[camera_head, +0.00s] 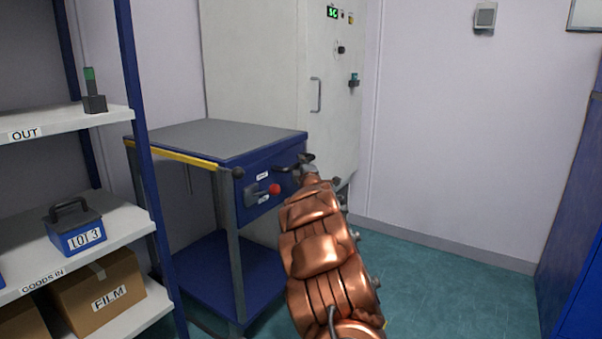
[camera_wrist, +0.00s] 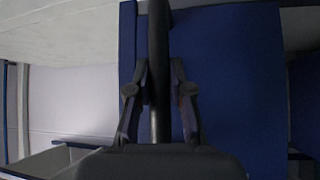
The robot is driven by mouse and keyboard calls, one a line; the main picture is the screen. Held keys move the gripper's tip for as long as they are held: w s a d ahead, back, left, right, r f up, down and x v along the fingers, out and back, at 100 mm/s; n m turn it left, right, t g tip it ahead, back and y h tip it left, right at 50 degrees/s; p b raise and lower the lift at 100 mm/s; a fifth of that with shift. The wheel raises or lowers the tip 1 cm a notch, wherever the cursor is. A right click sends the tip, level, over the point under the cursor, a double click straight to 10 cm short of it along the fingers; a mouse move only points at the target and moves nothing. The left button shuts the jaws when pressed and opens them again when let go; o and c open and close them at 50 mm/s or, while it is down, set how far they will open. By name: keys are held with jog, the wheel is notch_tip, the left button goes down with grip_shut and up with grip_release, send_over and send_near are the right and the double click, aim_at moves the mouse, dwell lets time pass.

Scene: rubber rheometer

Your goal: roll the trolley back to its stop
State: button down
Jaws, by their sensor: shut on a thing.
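The trolley (camera_head: 215,139) is a blue frame with a grey top, a yellow edge strip and a lower blue shelf (camera_head: 210,268). It stands in front of the tall pale cabinet (camera_head: 255,60). A red-knobbed lever (camera_head: 273,189) is on its blue end panel. My gripper (camera_head: 306,162) is at the right end of that panel. In the wrist view my gripper (camera_wrist: 160,95) is shut around a dark bar (camera_wrist: 159,50), the trolley's handle, with the blue panel (camera_wrist: 230,70) behind it. The trolley's stop cannot be made out.
A shelf rack (camera_head: 125,75) at left holds a blue LOT 3 box (camera_head: 76,232), a FILM carton (camera_head: 100,290) and a small green-topped lamp (camera_head: 93,90). Its post stands close to the trolley's left side. Green floor (camera_head: 440,280) is open at right, up to a blue cabinet (camera_head: 575,230).

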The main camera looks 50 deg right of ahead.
aim_at(287, 161)
jog(key=w+b, duration=0.1)
jog(key=w, duration=0.3)
jog(key=shift+w+f, duration=0.15)
jog(key=shift+w, duration=0.05)
jog(key=shift+w+a+r, duration=0.2)
jog(key=shift+w+a, duration=0.05)
jog(key=shift+w, duration=0.45)
jog(key=c, duration=1.1)
grip_release()
jog(key=shift+o, duration=0.2)
jog(key=shift+a+f, duration=0.1)
jog(key=v, duration=1.1)
jog(key=shift+s+a, duration=0.3)
